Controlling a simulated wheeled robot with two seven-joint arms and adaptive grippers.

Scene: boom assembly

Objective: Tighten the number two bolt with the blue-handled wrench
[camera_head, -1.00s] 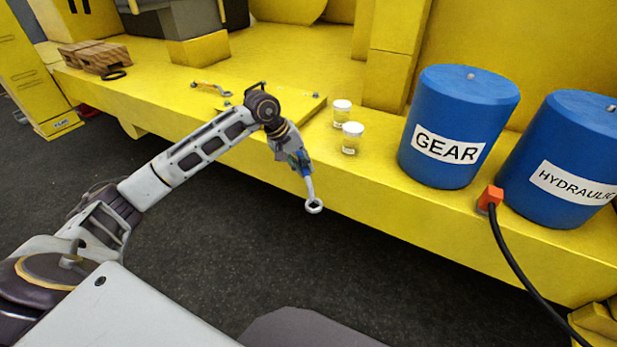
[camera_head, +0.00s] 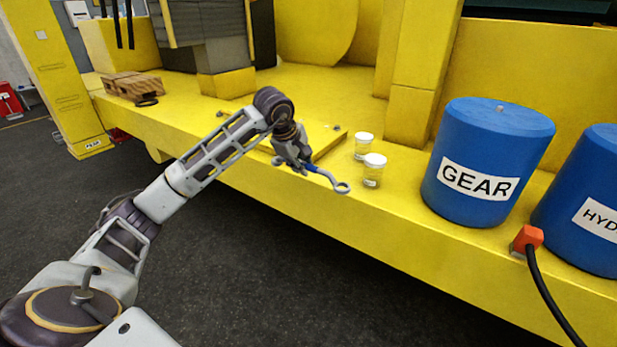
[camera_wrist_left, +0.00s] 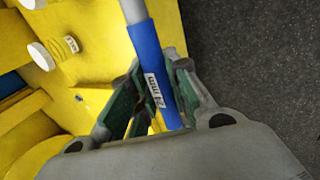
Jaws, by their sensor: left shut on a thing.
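My left gripper (camera_head: 292,158) is shut on the blue-handled wrench (camera_head: 338,185) above the front edge of the yellow platform. The wrench's ring end points right, away from the fingers. In the left wrist view the blue handle (camera_wrist_left: 156,72) lies between the green-padded fingers (camera_wrist_left: 146,100) and bears a label that seems to read 24 mm. A yellow plate (camera_head: 325,143) lies on the platform behind the gripper, with small bolts on it, partly hidden by my arm. I cannot read any bolt numbers. My right gripper is not in view.
Two lidded jars (camera_head: 374,172) stand right of the wrench. A blue GEAR drum (camera_head: 487,160) and a second blue drum (camera_head: 590,200) stand farther right, with an orange connector and black cable (camera_head: 528,240). Dark floor is clear in front.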

